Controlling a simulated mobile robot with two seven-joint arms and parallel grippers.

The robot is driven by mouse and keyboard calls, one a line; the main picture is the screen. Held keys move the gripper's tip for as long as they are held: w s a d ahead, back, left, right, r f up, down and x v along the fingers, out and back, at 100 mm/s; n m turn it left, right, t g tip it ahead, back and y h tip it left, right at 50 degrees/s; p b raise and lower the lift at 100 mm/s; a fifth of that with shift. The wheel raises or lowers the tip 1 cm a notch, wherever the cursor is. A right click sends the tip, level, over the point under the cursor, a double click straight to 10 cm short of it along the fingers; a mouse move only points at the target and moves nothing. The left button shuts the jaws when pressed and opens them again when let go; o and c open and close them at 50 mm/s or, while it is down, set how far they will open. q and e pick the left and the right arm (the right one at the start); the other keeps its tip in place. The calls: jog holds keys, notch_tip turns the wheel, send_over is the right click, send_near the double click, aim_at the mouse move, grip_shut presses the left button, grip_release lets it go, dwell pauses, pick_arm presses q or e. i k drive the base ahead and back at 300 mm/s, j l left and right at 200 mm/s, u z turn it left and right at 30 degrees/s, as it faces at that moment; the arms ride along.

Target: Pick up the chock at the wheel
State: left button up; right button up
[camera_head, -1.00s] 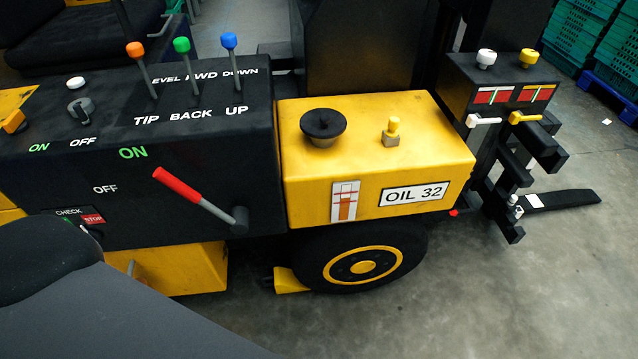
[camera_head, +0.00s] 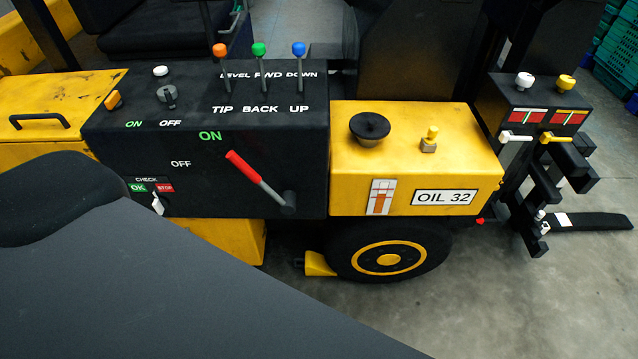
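The yellow chock (camera_head: 318,265) sits on the floor against the left side of the black wheel (camera_head: 390,255) with its yellow ring. A small dark piece shows at the chock's left end. The wheel is under the yellow oil box (camera_head: 400,185) of the vehicle. Neither of my grippers shows in the head view. A large dark grey surface, apparently part of my own body, fills the lower left and hides the floor there.
The black control panel (camera_head: 130,205) carries a red-handled lever (camera_head: 245,167) that juts out above and left of the chock. A black fork (camera_head: 595,222) extends low at the right. Grey floor (camera_head: 480,310) is clear in front of the wheel. Teal crates (camera_head: 618,70) stand at the back right.

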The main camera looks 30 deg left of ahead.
aim_at(316, 265)
jog(key=k+l+u, duration=0.2)
jog(key=k+u, duration=0.25)
jog(key=k+l+u, duration=0.1)
jog(key=u, duration=0.35)
jog(key=i+l+z, duration=0.1)
jog(key=l, duration=0.3)
jog(key=l+z, duration=0.1)
jog(key=l, duration=0.25)
jog(key=i+l+z, duration=0.1)
jog(key=l, duration=0.3)
jog(key=i+l+z, duration=0.15)
jog(key=l, duration=0.2)
